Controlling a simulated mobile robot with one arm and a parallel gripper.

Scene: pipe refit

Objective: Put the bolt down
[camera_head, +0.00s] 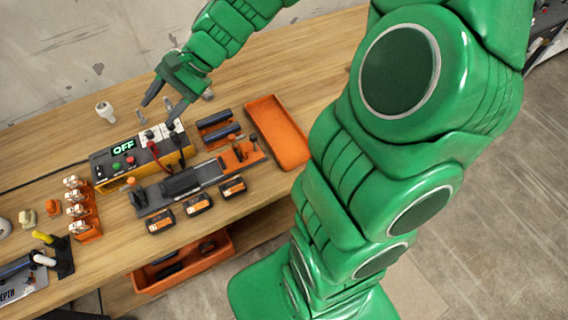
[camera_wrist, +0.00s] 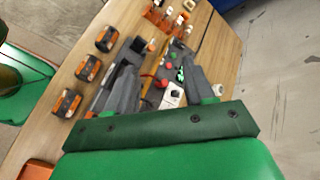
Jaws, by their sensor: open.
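My gripper (camera_head: 159,109) is at the back of the bench in the head view, above and beside the rear edge of the yellow-and-black power box (camera_head: 121,163). Its two dark fingers are spread apart. In the wrist view my gripper (camera_wrist: 161,62) also shows both fingers apart, with the power box beyond and between them. I see nothing clearly held. A small grey upright piece (camera_head: 139,115) is near the left fingertip in the head view; it may be the bolt, but it is too small to tell. No bolt is clear in the wrist view.
The power box display reads OFF. A white fitting (camera_head: 105,111) stands behind it. An empty orange tray (camera_head: 277,132), several black-and-orange battery packs (camera_head: 198,204) and a row of orange holders (camera_head: 83,210) lie around it. The wooden bench behind the tray is clear.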

